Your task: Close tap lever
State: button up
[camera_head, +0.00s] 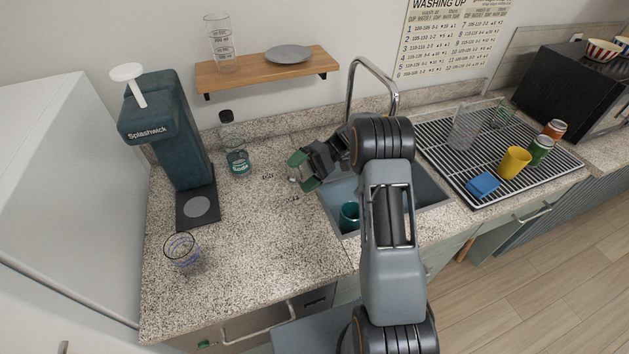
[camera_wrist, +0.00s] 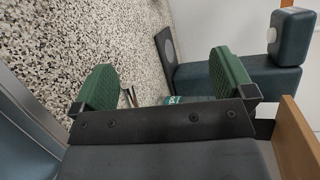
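The tap's curved metal spout (camera_head: 371,64) rises at the back of the sink (camera_head: 432,188). My arm hides the lower part of the tap, and I cannot clearly make out its lever. My gripper (camera_head: 300,172) is low over the counter at the sink's left edge, pointing left. In the wrist view, my gripper (camera_wrist: 164,76) has its two green fingers wide apart. A small thin dark and metal piece (camera_wrist: 130,97) shows between them near the left finger; I cannot tell if it is part of the tap. Nothing is held.
A dark teal Splashwick machine (camera_head: 178,137) and a soda bottle (camera_head: 234,146) stand left of my gripper. A glass (camera_head: 182,252) is near the front. A green cup (camera_head: 349,217) is in the sink. A wooden shelf (camera_head: 232,76) hangs above. The rack (camera_head: 470,166) is at right.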

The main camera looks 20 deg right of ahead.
jog(key=shift+n+g+y, duration=0.3)
jog(key=shift+n+g, duration=0.3)
jog(key=shift+g, duration=0.1)
jog(key=s+r, duration=0.5)
jog(key=s+d+r+b, duration=0.1)
jog(key=s+r, duration=0.1)
jog(key=s, duration=0.1)
jog(key=shift+s+r, duration=0.15)
jog(key=c, duration=0.8)
jog(key=shift+s+r, duration=0.25)
jog(key=shift+s, duration=0.4)
jog(key=shift+s+r, duration=0.2)
jog(key=shift+s, duration=0.45)
